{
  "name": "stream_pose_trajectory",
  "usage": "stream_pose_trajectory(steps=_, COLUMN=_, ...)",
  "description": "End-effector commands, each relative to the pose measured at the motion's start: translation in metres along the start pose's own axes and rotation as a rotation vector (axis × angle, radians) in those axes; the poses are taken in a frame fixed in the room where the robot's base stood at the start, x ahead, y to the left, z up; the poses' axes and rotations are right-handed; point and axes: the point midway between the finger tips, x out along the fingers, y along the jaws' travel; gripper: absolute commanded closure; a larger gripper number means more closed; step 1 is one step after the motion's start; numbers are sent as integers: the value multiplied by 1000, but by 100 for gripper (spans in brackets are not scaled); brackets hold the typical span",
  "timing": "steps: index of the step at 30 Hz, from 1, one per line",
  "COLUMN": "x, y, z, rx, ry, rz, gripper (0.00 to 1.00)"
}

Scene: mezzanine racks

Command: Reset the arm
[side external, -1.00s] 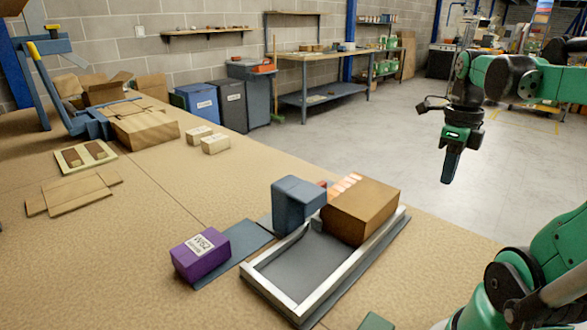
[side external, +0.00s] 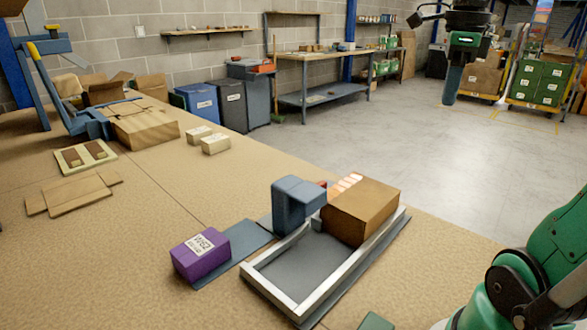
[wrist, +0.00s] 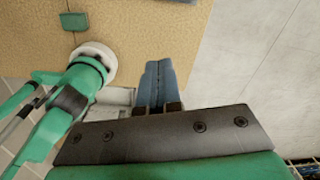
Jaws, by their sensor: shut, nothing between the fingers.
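My gripper (side external: 451,86) hangs at the upper right of the side external view, fingers pointing down. It is high up and well apart from everything on the table. In the wrist view its two blue fingers (wrist: 156,84) lie together, with nothing between them. The upper part of my arm runs out of the top of the side external view.
On the tan table (side external: 130,230) stand a purple box (side external: 200,257), a grey tray with a pale rim (side external: 270,284), a brown box (side external: 361,211) and a blue block-shaped device (side external: 296,202). Open floor (side external: 400,150) lies beyond the table. Loaded carts (side external: 537,82) stand at the back right.

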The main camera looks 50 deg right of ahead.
Motion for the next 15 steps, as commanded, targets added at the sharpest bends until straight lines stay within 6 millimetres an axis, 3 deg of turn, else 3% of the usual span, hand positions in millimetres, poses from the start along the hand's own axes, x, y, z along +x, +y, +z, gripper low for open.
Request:
stream_pose_trajectory(steps=5, x=45, y=22, z=56, rx=-752, ry=-62, rz=-150, gripper=100)
stream_pose_trajectory(steps=9, x=85, y=56, z=97, rx=-1428, ry=-78, rz=-324, gripper=100)
stream_pose_trajectory(steps=15, x=133, y=112, z=131, rx=-2232, ry=-24, rz=-613, gripper=100)
